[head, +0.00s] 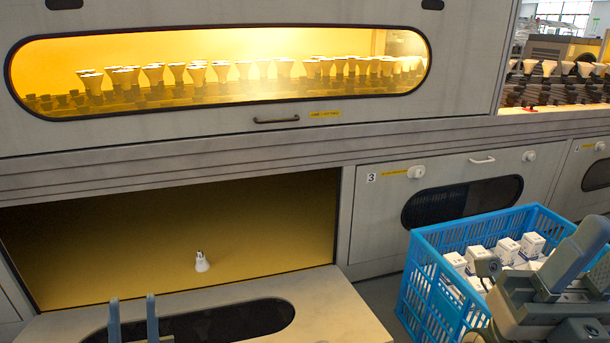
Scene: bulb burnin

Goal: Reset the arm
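My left gripper (132,306) shows at the bottom left, with two upright blue fingers held apart and nothing between them. It is in front of the lowered door (330,305) of an open compartment (180,225). A white bulb (202,263) stands alone on the yellowish compartment floor, beyond and to the right of the fingers, not touching them. My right arm (545,295) comes in at the lower right, over the near right part of a blue crate (425,285).
The blue crate holds several white boxes (507,250). Above the compartment, a lit window (220,75) shows rows of bulbs. A closed door marked 3 (385,205) has a handle and a dark window. The open compartment is clear around the bulb.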

